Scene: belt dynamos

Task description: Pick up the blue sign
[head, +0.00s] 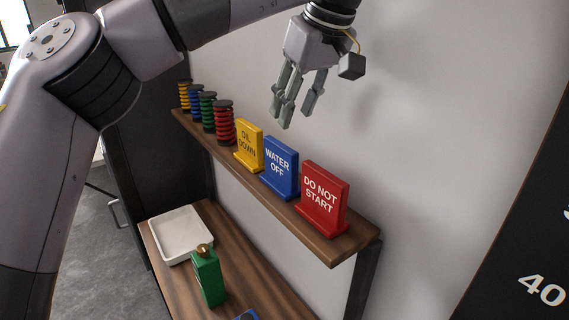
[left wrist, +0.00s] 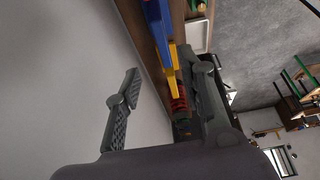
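The blue sign (head: 281,167) reads "WATER OFF" and stands upright on a wooden wall shelf (head: 222,153), between a yellow "OIL DOWN" sign (head: 249,146) and a red "DO NOT START" sign (head: 323,198). My left gripper (head: 296,112) is above the shelf, over the yellow and blue signs, apart from them and empty. In the left wrist view its fingers (left wrist: 165,103) are spread wide, with the blue sign (left wrist: 153,12) and yellow sign (left wrist: 171,70) beyond them. My right gripper does not show.
Several striped coils, including a red one (head: 223,122), stand at the shelf's far left end. Below, a lower wooden surface holds a white tray (head: 180,236) and a green can (head: 209,279). A grey wall is close behind the shelf. A dark panel with numbers is at right.

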